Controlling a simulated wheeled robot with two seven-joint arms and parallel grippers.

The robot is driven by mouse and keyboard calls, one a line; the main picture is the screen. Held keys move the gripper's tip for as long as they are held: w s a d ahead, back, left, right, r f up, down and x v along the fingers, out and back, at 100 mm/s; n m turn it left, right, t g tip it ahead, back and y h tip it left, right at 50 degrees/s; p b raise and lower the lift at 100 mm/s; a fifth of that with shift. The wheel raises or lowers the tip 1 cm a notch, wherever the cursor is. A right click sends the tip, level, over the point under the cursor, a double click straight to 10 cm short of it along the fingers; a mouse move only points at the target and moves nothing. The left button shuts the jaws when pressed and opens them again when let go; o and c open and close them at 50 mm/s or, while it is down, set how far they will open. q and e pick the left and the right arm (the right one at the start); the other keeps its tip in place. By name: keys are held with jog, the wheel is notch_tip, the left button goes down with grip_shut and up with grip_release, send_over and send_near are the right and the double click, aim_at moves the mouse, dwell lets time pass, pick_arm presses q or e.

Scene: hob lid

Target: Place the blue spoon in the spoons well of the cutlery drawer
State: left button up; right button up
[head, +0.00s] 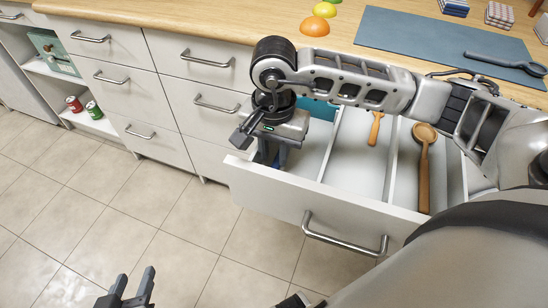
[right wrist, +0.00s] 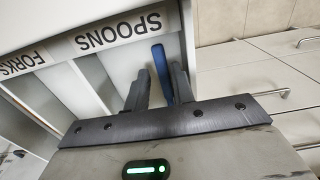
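The blue spoon (right wrist: 161,66) shows in the right wrist view as a blue handle at the SPOONS label end of the well; the rest of it is hidden. The spoons well (right wrist: 122,66) is the end compartment of the open cutlery drawer (head: 290,200), beside the forks well. My right gripper (right wrist: 158,88) points down into that well, also at the left end of the drawer in the head view (head: 270,160). Its fingers stand on either side of the handle, with a gap showing on one side. My left gripper (head: 135,284) is open and empty, low over the floor.
Wooden spoons (head: 424,165) lie in other wells of the drawer. A teal item (head: 318,108) shows at the drawer's back, partly behind my right arm. The worktop above holds a blue mat (head: 420,40), a ladle (head: 505,63) and colored domes (head: 315,27). Floor at left is clear.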

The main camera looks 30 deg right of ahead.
notch_tip(320, 180, up, 9)
dwell(0.7)
